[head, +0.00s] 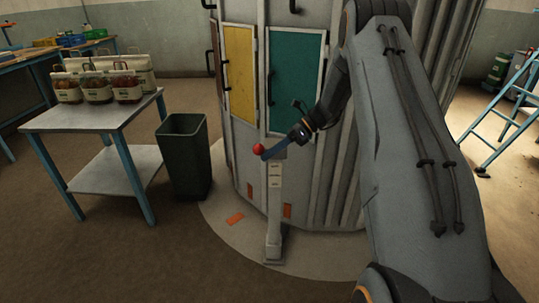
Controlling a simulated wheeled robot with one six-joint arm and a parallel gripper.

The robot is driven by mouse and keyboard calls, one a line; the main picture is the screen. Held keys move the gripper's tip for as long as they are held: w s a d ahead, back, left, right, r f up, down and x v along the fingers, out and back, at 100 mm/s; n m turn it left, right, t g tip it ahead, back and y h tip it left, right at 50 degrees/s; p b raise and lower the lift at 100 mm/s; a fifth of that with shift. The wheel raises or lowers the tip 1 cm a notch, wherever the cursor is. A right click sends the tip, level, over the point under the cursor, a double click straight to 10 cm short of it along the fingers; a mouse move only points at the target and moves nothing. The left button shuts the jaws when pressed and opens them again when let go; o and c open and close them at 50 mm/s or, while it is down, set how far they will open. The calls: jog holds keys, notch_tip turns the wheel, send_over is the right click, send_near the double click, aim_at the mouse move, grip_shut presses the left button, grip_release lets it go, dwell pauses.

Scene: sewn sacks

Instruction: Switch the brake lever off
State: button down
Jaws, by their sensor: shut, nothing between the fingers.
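The brake lever shows a round red knob (258,148) at the top of a slim pale grey post (274,215). The post stands on a small foot in front of a large ribbed grey cabinet-like structure. My gripper (266,155) is shut and empty, with its blue fingers pointing down and left. Its tips are right beside the red knob, at its lower right. I cannot tell whether they touch it. The lever's arm is mostly hidden behind my fingers, so its angle is unclear.
The grey structure has a yellow panel (239,72) and a teal panel (296,80). A dark green bin (184,158) stands left of the post. A table (75,118) with bottle carriers is further left. A blue ladder (500,115) stands at right. Floor at front left is clear.

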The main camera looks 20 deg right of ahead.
jog(key=s+d+r+b, duration=0.1)
jog(key=d+b, duration=0.1)
jog(key=d, duration=0.7)
jog(key=shift+s+r, duration=0.3)
jog(key=shift+r, duration=0.05)
jog(key=shift+d, duration=0.1)
jog(key=s+a+r+n+g+h+p, duration=0.1)
jog(key=s+a+r+n+h, duration=0.15)
jog(key=s+a+n, duration=0.35)
jog(key=s+a+r+n+g+h+p, duration=0.15)
jog(key=s+a+n+h, duration=0.3)
jog(key=s, duration=0.45)
jog(key=s+a+r+n+t+h, duration=0.1)
jog(key=s+a+n+h, duration=0.1)
jog(key=s+n, duration=0.5)
jog(key=s+a+n+t+h, duration=0.1)
jog(key=s+a+n+h, duration=0.1)
jog(key=s+n, duration=0.5)
jog(key=s, duration=0.4)
jog(key=shift+a+r, duration=0.15)
jog(key=shift+r, duration=0.25)
